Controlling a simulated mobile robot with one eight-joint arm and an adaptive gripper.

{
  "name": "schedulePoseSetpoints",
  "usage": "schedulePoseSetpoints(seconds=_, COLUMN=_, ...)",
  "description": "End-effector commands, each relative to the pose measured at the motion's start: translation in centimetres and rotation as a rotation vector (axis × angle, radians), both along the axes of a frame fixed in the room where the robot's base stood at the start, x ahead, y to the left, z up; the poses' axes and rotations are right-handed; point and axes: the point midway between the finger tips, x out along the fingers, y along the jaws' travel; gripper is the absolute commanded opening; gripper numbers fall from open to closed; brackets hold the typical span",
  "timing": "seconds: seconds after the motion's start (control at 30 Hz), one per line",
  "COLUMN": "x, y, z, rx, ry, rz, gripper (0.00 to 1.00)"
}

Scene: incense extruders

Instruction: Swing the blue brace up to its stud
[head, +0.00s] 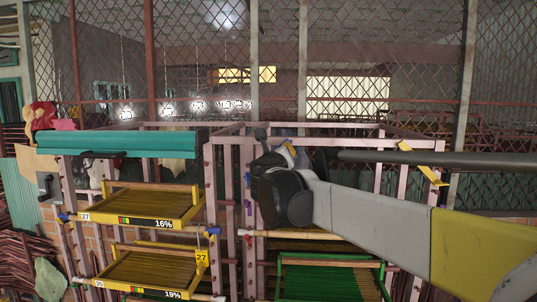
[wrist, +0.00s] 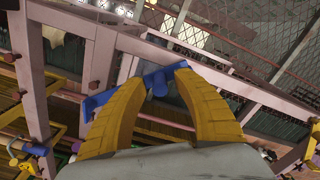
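The blue brace (wrist: 97,103) lies across the pink frame in the wrist view, running up and right behind my yellow fingers. A short blue knob (wrist: 158,83) shows between the fingertips. My gripper (wrist: 157,70) has its two fingers apart around the knob, with gaps visible at its sides. I cannot tell whether either fingertip touches the blue part. I cannot make out the stud.
Pink posts (head: 212,185) and rails surround the gripper closely. Yellow trays (head: 150,200) with percentage labels stand in the left rack, and a green tray (head: 330,262) is below my arm. Wire mesh fencing stands behind.

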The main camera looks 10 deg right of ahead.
Motion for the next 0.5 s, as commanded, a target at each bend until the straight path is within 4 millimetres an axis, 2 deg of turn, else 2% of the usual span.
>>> schedulePoseSetpoints(seconds=0.33, x=-0.3, y=0.1, z=0.0, rx=0.0, ry=0.0, rz=0.0, gripper=0.39)
schedulePoseSetpoints(seconds=0.5, x=-2.6, y=0.7, z=0.0, rx=0.0, ry=0.001, rz=0.001, gripper=0.39)
